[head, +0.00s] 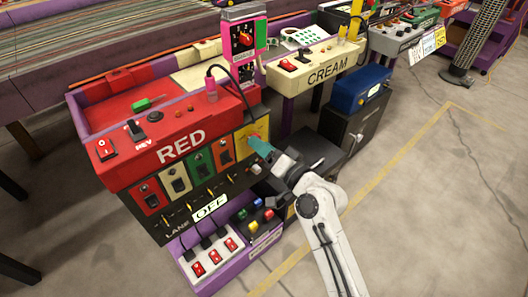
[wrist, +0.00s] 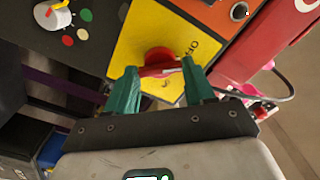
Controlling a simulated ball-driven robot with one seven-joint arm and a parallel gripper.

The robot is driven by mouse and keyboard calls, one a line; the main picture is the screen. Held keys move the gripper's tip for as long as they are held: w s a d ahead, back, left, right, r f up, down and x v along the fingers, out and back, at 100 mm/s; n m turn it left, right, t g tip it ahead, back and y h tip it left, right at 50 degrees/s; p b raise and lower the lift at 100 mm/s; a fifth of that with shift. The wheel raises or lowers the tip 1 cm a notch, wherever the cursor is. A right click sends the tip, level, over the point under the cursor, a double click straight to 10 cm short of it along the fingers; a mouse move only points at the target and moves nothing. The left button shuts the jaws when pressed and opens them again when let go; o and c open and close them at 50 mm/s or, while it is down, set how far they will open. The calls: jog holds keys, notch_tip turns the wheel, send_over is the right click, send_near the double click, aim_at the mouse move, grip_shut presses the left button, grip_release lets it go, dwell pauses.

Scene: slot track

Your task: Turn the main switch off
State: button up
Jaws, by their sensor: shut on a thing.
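The main switch is a red rotary knob (wrist: 158,58) on a yellow plate (wrist: 150,36), with "OFF" lettering on the plate to the knob's right in the wrist view. In the head view the yellow plate (head: 250,132) is at the right end of the red console's front. My gripper (wrist: 160,69) has teal fingers, one on each side of the knob's bar, and is shut on it. In the head view the gripper (head: 259,146) reaches the plate from the lower right and hides the knob. The knob's exact pointing is hard to tell.
The red console (head: 130,170) has a row of coloured switch panels left of the yellow plate. A purple tray with red switches (head: 215,257) stands lower. A blue box (head: 361,90) sits on a dark cabinet. Floor at right is clear.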

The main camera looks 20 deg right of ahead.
jog(key=shift+f+n+b, duration=0.15)
jog(key=shift+n+b, duration=0.2)
jog(key=shift+n, duration=0.35)
jog(key=o, duration=1)
jog(key=shift+o, duration=0.2)
jog(key=p+v, duration=0.1)
jog(key=v, duration=0.9)
jog(key=shift+s, duration=0.4)
jog(key=shift+d, duration=0.1)
